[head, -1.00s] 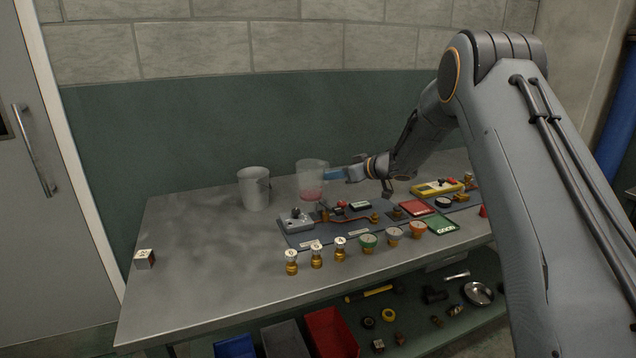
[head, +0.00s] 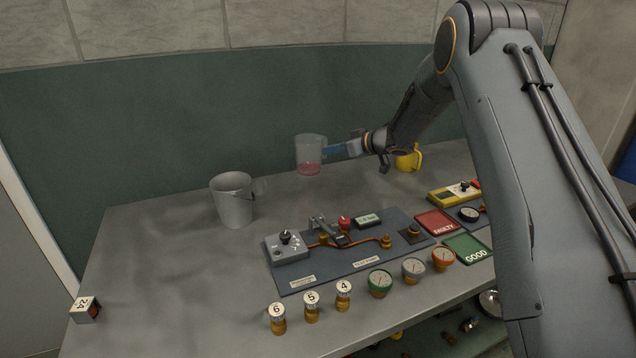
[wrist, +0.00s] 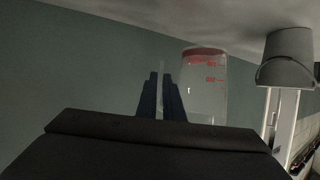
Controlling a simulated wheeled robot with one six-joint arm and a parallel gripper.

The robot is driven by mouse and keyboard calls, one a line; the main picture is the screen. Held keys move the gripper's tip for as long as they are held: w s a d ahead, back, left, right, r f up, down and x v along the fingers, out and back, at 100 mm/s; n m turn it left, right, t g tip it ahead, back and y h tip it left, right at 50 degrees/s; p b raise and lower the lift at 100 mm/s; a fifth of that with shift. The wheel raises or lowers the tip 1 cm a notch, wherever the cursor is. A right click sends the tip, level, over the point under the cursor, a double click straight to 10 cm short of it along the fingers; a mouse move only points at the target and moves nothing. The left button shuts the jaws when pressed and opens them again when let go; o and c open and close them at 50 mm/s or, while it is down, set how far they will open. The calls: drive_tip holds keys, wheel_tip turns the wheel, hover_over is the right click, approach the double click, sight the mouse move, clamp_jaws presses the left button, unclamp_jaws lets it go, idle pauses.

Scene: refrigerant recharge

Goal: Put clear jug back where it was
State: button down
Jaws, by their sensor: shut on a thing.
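The clear jug (head: 311,152) is see-through, with a little pink-red liquid at its bottom. It stands out against the green wall panel at the back of the bench. My gripper (head: 333,150) reaches it from the right, its blue fingers shut on the jug's right side, where its handle would be. In the wrist view the jug (wrist: 204,90) appears upside down, with red markings, beside the dark fingers (wrist: 160,98). The jug looks upright and held above the bench, though the gap beneath is hard to judge.
A yellow mug (head: 409,159) stands behind my gripper. The left bench is mostly clear, with a small cube (head: 85,309).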

drive_tip(key=shift+s+a+f+p, duration=0.1)
drive_tip(key=shift+f+p, duration=0.4)
drive_tip(key=shift+f, duration=1.65)
drive_tip(key=shift+a+f+p, duration=0.1)
drive_tip(key=shift+f+p, duration=0.4)
drive_tip(key=shift+f, duration=1.6)
drive_tip(key=shift+f, duration=0.15)
drive_tip(key=c, duration=1.9)
unclamp_jaws()
